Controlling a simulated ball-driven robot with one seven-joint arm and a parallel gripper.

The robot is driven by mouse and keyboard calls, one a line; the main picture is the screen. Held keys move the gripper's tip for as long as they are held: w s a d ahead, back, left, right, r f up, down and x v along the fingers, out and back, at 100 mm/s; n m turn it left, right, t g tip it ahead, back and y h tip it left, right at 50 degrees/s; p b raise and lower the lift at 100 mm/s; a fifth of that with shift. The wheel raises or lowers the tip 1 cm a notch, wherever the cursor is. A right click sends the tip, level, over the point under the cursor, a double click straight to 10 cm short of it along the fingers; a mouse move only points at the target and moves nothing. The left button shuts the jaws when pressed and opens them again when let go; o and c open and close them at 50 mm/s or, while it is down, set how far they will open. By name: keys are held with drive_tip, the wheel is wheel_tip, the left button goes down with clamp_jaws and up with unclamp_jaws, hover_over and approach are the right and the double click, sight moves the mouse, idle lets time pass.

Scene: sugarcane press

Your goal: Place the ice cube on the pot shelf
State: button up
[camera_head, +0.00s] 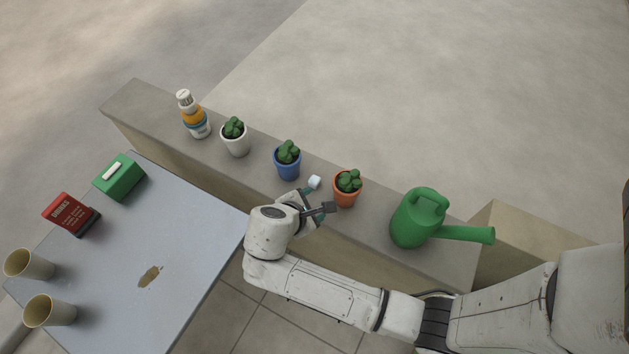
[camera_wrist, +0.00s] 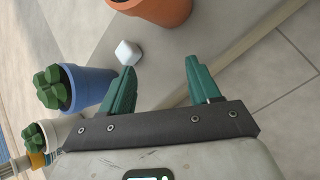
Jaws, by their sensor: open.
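The white ice cube (camera_head: 314,182) rests on the pot shelf (camera_head: 375,222), between the blue pot (camera_head: 288,168) and the orange pot (camera_head: 347,195). In the wrist view the ice cube (camera_wrist: 128,52) lies just beyond the tip of one finger, close to it; I cannot tell whether they touch. My gripper (camera_head: 318,199) is over the near side of the shelf, in front of the cube. In the wrist view my gripper (camera_wrist: 160,72) has its two green fingers apart with nothing between them.
Also on the shelf are a white pot (camera_head: 236,144), a bottle (camera_head: 192,115) and a green watering can (camera_head: 420,218). The table (camera_head: 190,240) at lower left holds a green box (camera_head: 119,178), a red sign (camera_head: 70,213), two cups (camera_head: 50,310) and a brown stain.

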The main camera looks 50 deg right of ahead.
sight(313, 181)
drive_tip(key=w+n+h, duration=0.1)
drive_tip(key=n, duration=0.1)
drive_tip(key=w+d+n+t+h, duration=0.1)
drive_tip(key=w+n+h, duration=0.1)
drive_tip(key=n, duration=0.1)
drive_tip(key=w+f+n+h+b, duration=0.1)
drive_tip(key=n+h, duration=0.1)
drive_tip(key=shift+w+d+n, duration=0.15)
drive_tip(key=shift+d+n, duration=0.05)
drive_tip(key=shift+n, duration=0.2)
drive_tip(key=shift+b+x, duration=0.9)
drive_tip(key=shift+x, duration=2.15)
drive_tip(key=shift+r, duration=0.15)
drive_tip(key=c, duration=1.1)
